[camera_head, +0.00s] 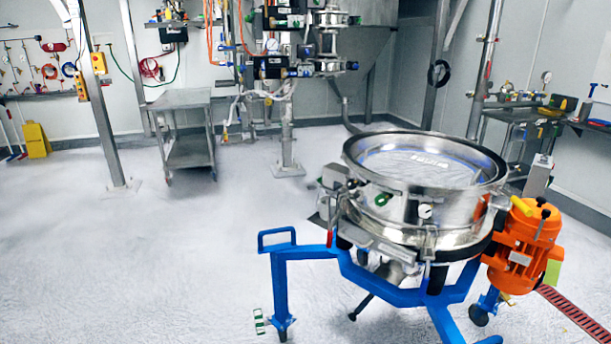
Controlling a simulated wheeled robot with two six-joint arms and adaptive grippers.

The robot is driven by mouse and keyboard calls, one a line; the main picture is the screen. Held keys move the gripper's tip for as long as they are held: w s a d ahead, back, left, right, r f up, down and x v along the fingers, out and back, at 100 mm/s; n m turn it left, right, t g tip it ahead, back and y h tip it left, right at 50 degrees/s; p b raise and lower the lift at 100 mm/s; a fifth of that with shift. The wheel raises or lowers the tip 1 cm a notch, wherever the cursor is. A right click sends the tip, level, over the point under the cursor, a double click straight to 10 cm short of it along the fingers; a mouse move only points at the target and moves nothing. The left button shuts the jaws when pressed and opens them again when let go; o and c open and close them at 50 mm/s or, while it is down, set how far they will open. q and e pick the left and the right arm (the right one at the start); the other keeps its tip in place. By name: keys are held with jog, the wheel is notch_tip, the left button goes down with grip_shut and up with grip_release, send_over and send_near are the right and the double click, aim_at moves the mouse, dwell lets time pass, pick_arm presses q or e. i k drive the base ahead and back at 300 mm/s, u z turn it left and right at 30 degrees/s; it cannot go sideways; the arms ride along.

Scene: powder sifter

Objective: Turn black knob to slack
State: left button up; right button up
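The round steel powder sifter (425,185) stands at the right of the head view, on a blue wheeled frame (365,284). An orange motor (522,238) is fixed to its right side. A small black knob-like part (542,201) shows at the top of the motor. It is too small to tell how tight or slack it is, or whether it is the task's knob. Clamps and small fittings sit around the sifter's rim and side, and its far side is hidden. Neither of my grippers is in view, so nothing is seen touching the sifter.
The white floor to the left of the sifter is clear. A steel cart (188,145) and a machine on a post (287,130) stand behind. A steel post (97,100) rises at the left. A bench (525,118) stands at the right wall. A red grate (578,314) lies at the lower right.

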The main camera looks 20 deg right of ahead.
aim_at(351, 185)
jog(key=z, duration=0.15)
jog(key=i, duration=1.05)
jog(key=z, duration=1.2)
jog(key=i, duration=0.7)
jog(key=z, duration=0.6)
